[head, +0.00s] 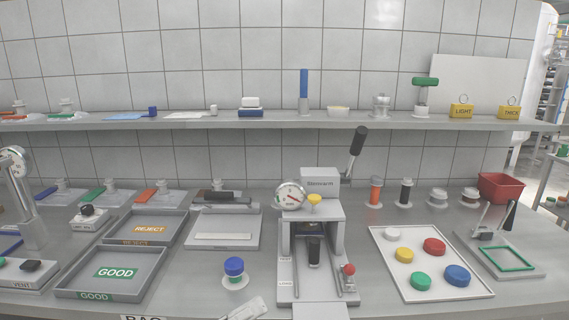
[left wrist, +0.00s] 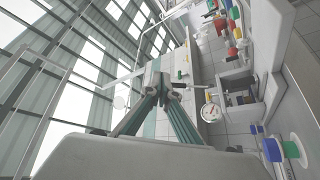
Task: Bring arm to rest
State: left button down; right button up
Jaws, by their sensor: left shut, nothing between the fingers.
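My left gripper (head: 250,309) shows only as a pale tip at the bottom edge of the head view, in front of the bench and below the blue-capped jar (head: 234,268). In the left wrist view the fingers of my left gripper (left wrist: 162,82) come together at their tips, shut with nothing between them. The rest of my left arm is out of the head view. My right gripper is in neither view.
The grey press (head: 318,230) with a dial and lever stands mid-bench. The GOOD tray (head: 64,284) and REJECT tray (head: 115,233) are at left. A white tray (head: 390,262) holds several coloured caps at right. A shelf (head: 200,123) runs above the bench.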

pick_arm(q)
jog(key=w+a+f+t+y+p, duration=0.1)
jog(key=w+f+t+y, duration=0.15)
jog(key=f+y, duration=0.45)
jog(key=w+a+f+t+y+p, duration=0.1)
jog(key=w+f+t+y, duration=0.15)
jog(key=f, duration=0.95)
jog(key=s+a+f+g+y, duration=0.1)
jog(key=s+a+f+y, duration=0.1)
jog(key=s+a+f, duration=0.2)
jog(key=s+a+f+g+y+p, duration=0.1)
jog(key=s+a+f+y, duration=0.2)
jog(key=f, duration=0.8)
jog(key=s+a+f+m+g+y, duration=0.1)
jog(key=s+a+f+y, duration=0.2)
jog(key=s+a+f, duration=0.2)
notch_tip(320, 180, down, 3)
jog(key=shift+s+a+r+g+p, duration=0.1)
jog(key=shift+s+a+g+p, duration=0.25)
jog(key=shift+s+a+g, duration=0.1)
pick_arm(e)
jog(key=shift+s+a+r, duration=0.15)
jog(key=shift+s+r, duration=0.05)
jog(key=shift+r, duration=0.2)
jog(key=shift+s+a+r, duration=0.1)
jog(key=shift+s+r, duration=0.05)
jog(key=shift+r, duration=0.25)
